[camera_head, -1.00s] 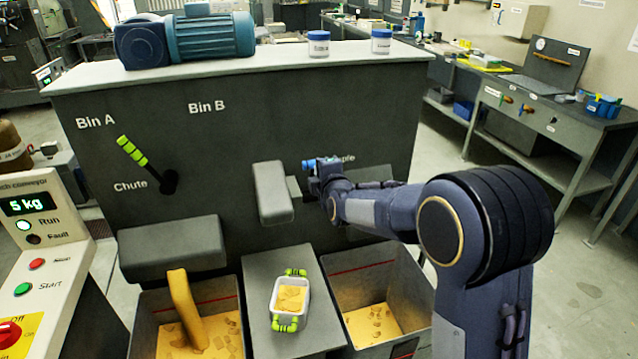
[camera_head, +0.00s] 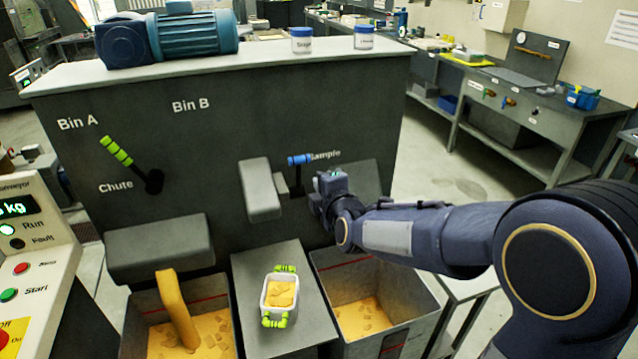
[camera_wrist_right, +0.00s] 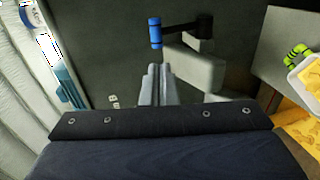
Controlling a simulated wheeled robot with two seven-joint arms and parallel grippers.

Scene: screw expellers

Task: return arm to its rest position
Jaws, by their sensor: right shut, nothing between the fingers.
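My right arm comes in from the right in the head view. Its gripper (camera_head: 322,190) is in front of the machine's dark front panel, just right of and below the blue-handled Sample lever (camera_head: 300,159). In the right wrist view, the gripper's fingers (camera_wrist_right: 158,85) are together with nothing between them. The lever's blue grip (camera_wrist_right: 155,33) shows just beyond the fingertips, apart from them. My left gripper is in neither view.
A white tray (camera_head: 268,305) with green handles holds yellow material on the stand (camera_head: 305,330) between two bins. The right bin (camera_head: 425,318) lies below my right forearm. A green-handled Chute lever (camera_head: 117,150) is at left. The control panel (camera_head: 50,285) is at far left.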

